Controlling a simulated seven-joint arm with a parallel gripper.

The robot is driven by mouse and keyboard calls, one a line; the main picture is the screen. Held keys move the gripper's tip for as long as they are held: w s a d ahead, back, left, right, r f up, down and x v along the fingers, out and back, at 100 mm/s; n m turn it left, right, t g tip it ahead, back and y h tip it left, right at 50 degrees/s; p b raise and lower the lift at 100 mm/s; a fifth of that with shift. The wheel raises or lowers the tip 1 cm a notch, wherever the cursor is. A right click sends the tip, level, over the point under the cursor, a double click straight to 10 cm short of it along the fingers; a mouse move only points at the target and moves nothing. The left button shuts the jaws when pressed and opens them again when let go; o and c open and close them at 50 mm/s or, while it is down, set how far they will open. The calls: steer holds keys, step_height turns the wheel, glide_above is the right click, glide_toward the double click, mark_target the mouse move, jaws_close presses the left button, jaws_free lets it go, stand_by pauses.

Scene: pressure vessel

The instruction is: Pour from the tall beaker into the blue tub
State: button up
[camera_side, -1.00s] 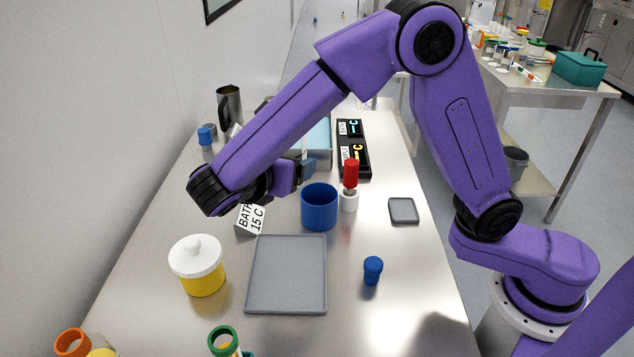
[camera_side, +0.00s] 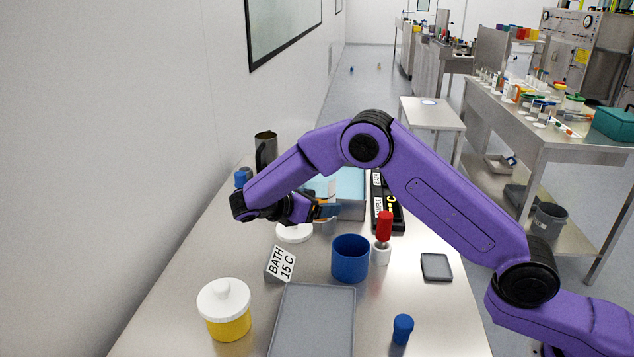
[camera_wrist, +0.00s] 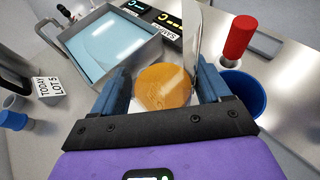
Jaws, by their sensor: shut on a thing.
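My gripper (camera_wrist: 162,84) has its two blue fingers shut on the tall beaker (camera_wrist: 192,38), a clear vessel with orange contents (camera_wrist: 163,90), seen from above in the wrist view. In the side view my gripper (camera_side: 326,209) is up and left of the blue tub, and the beaker is mostly hidden by the gripper. The beaker looks roughly upright. The blue tub (camera_side: 350,259) stands open on the table; in the wrist view it (camera_wrist: 243,92) is right of the beaker, partly behind the right finger. I cannot see its inside well.
A red-topped item (camera_side: 384,228) stands right beside the tub. A bath tray (camera_side: 350,208) and black display boxes (camera_side: 388,213) lie behind.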

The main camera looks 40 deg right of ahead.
steer(key=shift+f, duration=1.6)
